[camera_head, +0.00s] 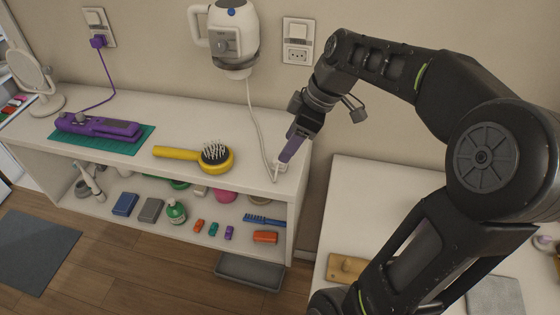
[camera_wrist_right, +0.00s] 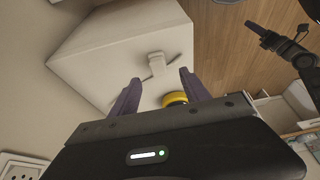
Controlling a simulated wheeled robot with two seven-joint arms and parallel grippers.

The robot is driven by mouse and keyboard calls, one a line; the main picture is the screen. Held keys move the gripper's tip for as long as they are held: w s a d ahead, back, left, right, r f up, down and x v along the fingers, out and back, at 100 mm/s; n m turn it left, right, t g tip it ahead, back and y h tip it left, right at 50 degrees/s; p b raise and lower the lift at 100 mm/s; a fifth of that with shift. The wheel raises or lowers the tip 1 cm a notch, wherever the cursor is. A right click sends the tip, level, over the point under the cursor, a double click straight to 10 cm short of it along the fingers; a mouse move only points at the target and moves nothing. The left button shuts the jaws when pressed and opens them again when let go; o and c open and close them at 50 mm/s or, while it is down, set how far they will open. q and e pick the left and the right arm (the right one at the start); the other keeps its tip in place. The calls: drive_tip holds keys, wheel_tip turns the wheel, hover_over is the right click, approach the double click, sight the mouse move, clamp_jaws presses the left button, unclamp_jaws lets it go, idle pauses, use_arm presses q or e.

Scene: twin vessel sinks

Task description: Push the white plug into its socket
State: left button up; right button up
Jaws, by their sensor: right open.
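The white plug (camera_head: 279,167) lies on the right end of the white shelf top, its cord running up to the wall hair dryer. In the wrist view the plug (camera_wrist_right: 156,62) is near the shelf edge, beyond the fingertips. My right gripper (camera_head: 286,156) is open, its purple fingers pointing down just above the plug. In the wrist view the fingers (camera_wrist_right: 157,78) are apart with nothing between them. The socket (camera_head: 297,57) is in the wall plate right of the dryer; part of it shows at the wrist view's lower left (camera_wrist_right: 18,165).
The white hair dryer (camera_head: 232,38) hangs on the wall. A yellow hairbrush (camera_head: 178,153) and a purple straightener (camera_head: 98,127) on a green mat (camera_head: 130,143) lie on the shelf top. A purple plug (camera_head: 98,41) is in the left wall socket. A white counter (camera_head: 350,205) stands at right.

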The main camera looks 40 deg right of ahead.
sight(280, 163)
drive_tip(key=shift+x, duration=0.75)
drive_tip(key=shift+f, duration=0.1)
drive_tip(key=p+x, duration=0.1)
drive_tip(key=x, duration=0.4)
drive_tip(key=shift+w, duration=0.1)
drive_tip(key=shift+c, duration=0.3)
clamp_jaws()
